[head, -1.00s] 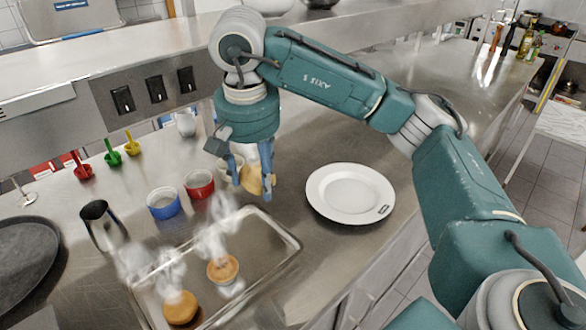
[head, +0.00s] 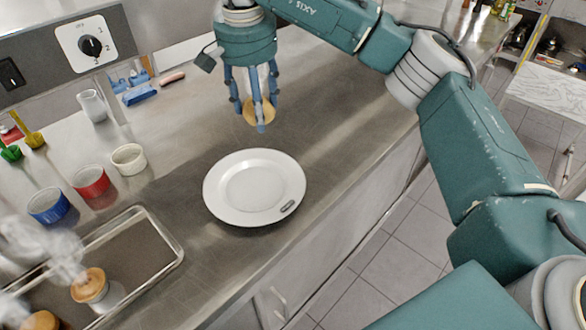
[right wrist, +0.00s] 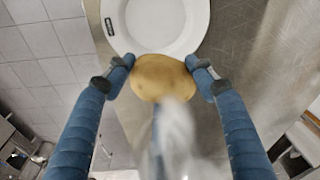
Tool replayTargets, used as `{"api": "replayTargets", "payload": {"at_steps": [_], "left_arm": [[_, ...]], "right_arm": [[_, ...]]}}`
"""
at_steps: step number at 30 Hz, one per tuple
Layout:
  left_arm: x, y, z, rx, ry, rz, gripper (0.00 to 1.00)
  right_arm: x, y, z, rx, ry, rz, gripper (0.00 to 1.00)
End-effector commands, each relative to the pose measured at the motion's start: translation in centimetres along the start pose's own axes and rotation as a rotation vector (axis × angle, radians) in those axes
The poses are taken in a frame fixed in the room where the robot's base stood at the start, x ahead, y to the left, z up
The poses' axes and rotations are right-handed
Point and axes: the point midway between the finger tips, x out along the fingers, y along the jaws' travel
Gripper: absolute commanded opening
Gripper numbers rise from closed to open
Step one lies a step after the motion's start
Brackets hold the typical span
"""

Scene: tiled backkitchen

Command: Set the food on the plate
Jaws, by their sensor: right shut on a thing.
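A white round plate (head: 253,188) lies empty on the steel counter; part of it also shows in the right wrist view (right wrist: 155,25). My right gripper (head: 257,108) is shut on a golden-brown round food item (head: 259,112). It holds it above the counter, just behind the plate in the head view. In the right wrist view the food (right wrist: 160,76) sits between the two fingertips (right wrist: 161,64), partly veiled by steam. Two more steaming food pieces, one nearer the middle (head: 90,285) and one at the bottom edge (head: 40,321), are on the metal tray (head: 130,250). My left gripper is out of view.
Blue (head: 49,206), red (head: 92,185) and white (head: 129,159) ramekins stand behind the tray. A white cup (head: 93,106) stands near the back panel. The counter right of the plate is clear up to its front edge.

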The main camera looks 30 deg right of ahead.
Motion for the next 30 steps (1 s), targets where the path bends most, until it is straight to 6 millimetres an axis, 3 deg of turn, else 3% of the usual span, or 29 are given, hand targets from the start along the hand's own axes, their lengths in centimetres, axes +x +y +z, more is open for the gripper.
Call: {"api": "replayTargets", "payload": {"at_steps": [5, 11, 18, 24, 30], "left_arm": [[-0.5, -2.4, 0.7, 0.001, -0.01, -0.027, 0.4], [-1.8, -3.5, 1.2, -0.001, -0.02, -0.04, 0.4], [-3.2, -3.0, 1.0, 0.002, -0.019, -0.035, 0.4], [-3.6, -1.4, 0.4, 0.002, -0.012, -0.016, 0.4], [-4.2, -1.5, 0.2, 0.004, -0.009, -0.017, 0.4]], "right_arm": [[2.1, -0.1, 0.3, 0.002, -0.002, 0.004, 0.26], [7.2, 0.1, 1.0, 0.003, -0.004, 0.005, 0.26], [13.1, 0.1, 1.7, 0.004, -0.003, 0.003, 0.26], [15.4, 0.1, 2.0, 0.003, -0.001, 0.0, 0.26], [17.2, 0.2, 2.3, 0.003, -0.002, 0.002, 0.26]]}}
